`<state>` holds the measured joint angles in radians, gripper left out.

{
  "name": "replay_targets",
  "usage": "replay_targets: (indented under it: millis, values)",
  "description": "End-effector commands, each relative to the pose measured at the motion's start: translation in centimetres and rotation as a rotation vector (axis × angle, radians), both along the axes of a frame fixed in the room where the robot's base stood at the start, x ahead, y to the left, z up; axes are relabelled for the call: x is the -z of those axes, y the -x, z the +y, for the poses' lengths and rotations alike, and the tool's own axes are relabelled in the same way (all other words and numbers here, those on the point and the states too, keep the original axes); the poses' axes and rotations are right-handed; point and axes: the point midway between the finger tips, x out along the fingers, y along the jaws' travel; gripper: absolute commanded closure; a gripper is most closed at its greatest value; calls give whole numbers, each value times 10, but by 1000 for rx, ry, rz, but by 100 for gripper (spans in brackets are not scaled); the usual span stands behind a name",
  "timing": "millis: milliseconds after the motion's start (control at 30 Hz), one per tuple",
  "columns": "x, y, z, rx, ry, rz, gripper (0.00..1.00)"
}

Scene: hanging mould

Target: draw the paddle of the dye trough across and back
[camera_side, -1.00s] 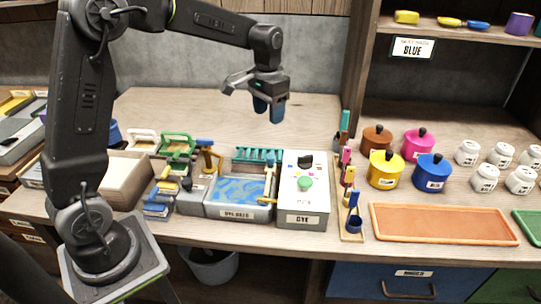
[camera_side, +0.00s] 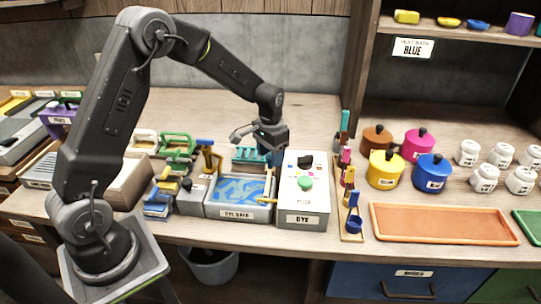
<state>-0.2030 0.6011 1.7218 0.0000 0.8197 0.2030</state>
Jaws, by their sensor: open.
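The dye trough (camera_side: 238,211) is a grey tray of blue, light-patterned liquid on the table, with a label on its front. Its paddle (camera_side: 269,187) shows as a yellow upright at the right end of the trough. The top of the paddle, a blue handle, is hidden behind my gripper or blends with its blue fingers. My gripper (camera_side: 271,158) points down at the paddle's top, above the trough's right end. It is open. I cannot tell whether the fingers touch the handle or are on either side of it.
A white box (camera_side: 303,219) labelled DYE, with a green button, stands against the trough's right. A teal rack (camera_side: 246,155) lies behind the trough. A yellow stand (camera_side: 208,158) is at its back left. Small coloured tools on a wooden rack stand farther right.

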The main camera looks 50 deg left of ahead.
Motion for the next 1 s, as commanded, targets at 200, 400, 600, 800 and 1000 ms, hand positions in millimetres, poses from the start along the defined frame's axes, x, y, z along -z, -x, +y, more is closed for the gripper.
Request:
replay_targets:
  millis: [200, 400, 600, 800, 1000]
  values:
    - [8, 0, 0, 0, 0, -1, 45]
    - [8, 0, 0, 0, 0, -1, 46]
    - [8, 0, 0, 0, 0, -1, 65]
    - [7, 0, 0, 0, 0, -1, 85]
    - [7, 0, 0, 0, 0, -1, 100]
